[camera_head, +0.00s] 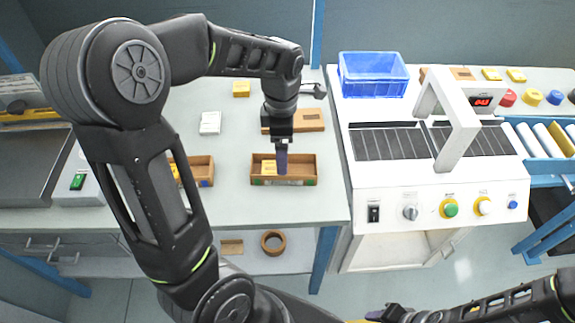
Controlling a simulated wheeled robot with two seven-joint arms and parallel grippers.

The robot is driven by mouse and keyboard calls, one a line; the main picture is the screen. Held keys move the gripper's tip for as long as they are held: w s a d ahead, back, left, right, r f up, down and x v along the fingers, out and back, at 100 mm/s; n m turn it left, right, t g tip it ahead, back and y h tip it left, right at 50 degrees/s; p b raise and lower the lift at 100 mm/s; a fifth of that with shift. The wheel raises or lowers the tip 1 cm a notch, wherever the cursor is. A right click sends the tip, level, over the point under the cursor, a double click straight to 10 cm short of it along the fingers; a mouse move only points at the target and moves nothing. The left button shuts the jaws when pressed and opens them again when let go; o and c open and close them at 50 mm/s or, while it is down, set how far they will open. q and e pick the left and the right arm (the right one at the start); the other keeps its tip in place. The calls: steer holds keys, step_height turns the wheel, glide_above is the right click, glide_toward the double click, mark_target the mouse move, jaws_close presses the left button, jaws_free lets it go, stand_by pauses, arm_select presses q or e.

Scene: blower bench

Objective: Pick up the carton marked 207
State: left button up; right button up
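I cannot read the number 207 on anything in view. My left gripper (282,170) points straight down into an open brown box (309,170) on the bench. Its purple fingers show as one narrow strip, so I cannot tell whether they are apart. A small yellow carton (268,167) stands in that box just left of the fingers. Another brown box (200,168) with a yellow item (174,171) is partly behind my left arm. My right gripper (377,315) is low at the bottom edge, mostly cut off, away from the bench.
A white carton (210,122), a yellow carton (241,89) and a flat brown piece (308,120) lie behind. A blue crate (373,75) stands right of them. A white machine (440,190) with an arch (459,130) and buttons bounds the right. A tape roll (273,243) lies on the lower shelf.

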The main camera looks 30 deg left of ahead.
arm_select(q)
steer(key=shift+w+f, duration=0.1)
steer(key=shift+f, duration=1.25)
step_height(320, 180, down, 5)
steer(key=shift+f+p, duration=0.1)
steer(key=shift+p, duration=0.6)
steer(key=shift+c, duration=0.3)
steer(key=c, duration=1.4)
steer(key=shift+c, duration=0.2)
step_height(320, 180, up, 10)
steer(key=b, duration=0.1)
